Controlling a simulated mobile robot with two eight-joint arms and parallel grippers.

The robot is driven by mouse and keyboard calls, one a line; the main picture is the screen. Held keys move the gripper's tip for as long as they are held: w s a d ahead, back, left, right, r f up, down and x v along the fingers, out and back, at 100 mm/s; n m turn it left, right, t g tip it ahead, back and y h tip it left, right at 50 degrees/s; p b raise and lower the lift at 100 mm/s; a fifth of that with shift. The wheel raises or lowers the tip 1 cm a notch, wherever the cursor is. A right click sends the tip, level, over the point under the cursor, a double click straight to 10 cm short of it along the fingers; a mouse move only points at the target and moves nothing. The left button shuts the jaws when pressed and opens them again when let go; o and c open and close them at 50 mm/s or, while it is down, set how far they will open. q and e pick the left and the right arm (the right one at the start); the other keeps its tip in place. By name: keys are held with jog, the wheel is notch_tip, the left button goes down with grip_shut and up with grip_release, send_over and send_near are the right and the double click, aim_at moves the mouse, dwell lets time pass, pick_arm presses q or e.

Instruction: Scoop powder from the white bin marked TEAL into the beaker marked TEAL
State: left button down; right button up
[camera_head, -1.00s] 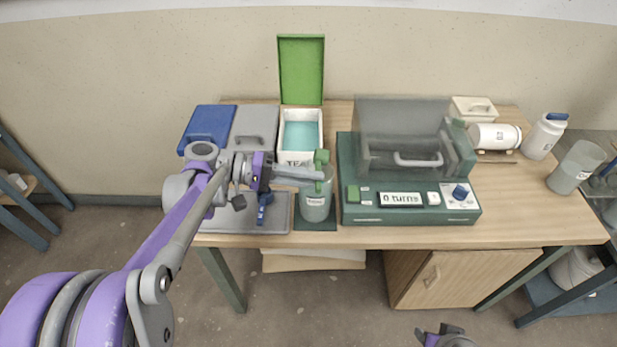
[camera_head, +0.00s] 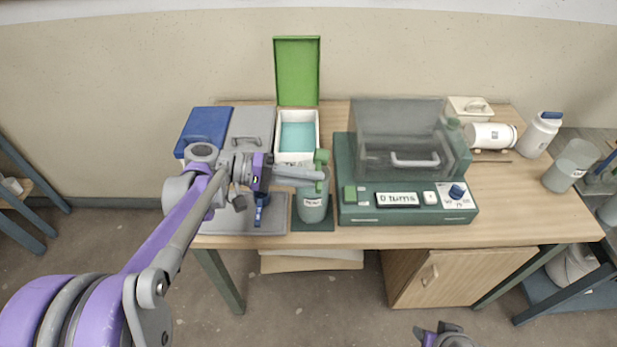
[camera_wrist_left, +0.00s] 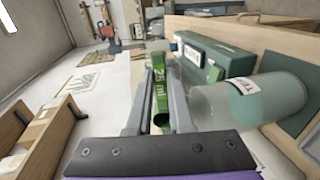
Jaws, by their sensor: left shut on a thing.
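My left gripper (camera_head: 320,174) is shut on a green scoop (camera_head: 321,157), held over the beaker marked TEAL (camera_head: 312,208). In the left wrist view the scoop (camera_wrist_left: 159,88) reads 25 ml between the fingers, with the beaker (camera_wrist_left: 262,103) close at its right. I cannot tell whether the scoop holds powder or touches the beaker; the beaker's rim is partly hidden. The white bin (camera_head: 281,157) stands open behind, its green lid (camera_head: 297,70) upright and teal powder (camera_head: 297,136) inside; its label is mostly hidden. My right gripper (camera_head: 440,337) shows partly at the bottom edge, its jaws unclear.
A green machine (camera_head: 408,206) with a clear hood and a "0 turns" display stands right of the beaker. Blue (camera_head: 207,132) and grey (camera_head: 253,124) lidded bins stand left of the white bin. White jars (camera_head: 541,135) and another beaker (camera_head: 571,165) stand at the right.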

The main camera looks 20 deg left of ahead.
pick_arm(q)
jog(key=h+b, duration=0.1)
jog(key=b, duration=0.1)
jog(key=t+h+b, duration=0.1)
jog(key=h+b, duration=0.1)
jog(key=shift+a+f, duration=0.2)
jog(key=shift+a, duration=0.1)
dwell(0.5)
dwell(0.5)
jog(key=shift+s+a+f+t+h+b, duration=0.1)
jog(key=shift+t+h+b, duration=0.05)
jog(key=shift+h+b, duration=0.5)
jog(key=shift+w+a+f+t+h+b, duration=0.1)
jog(key=shift+t+h+b, duration=0.1)
jog(key=shift+h+b, duration=0.45)
jog(key=shift+s+f+t+h+b, duration=0.15)
jog(key=shift+h+b, duration=0.25)
jog(key=shift+b, duration=0.45)
jog(key=shift+r, duration=0.1)
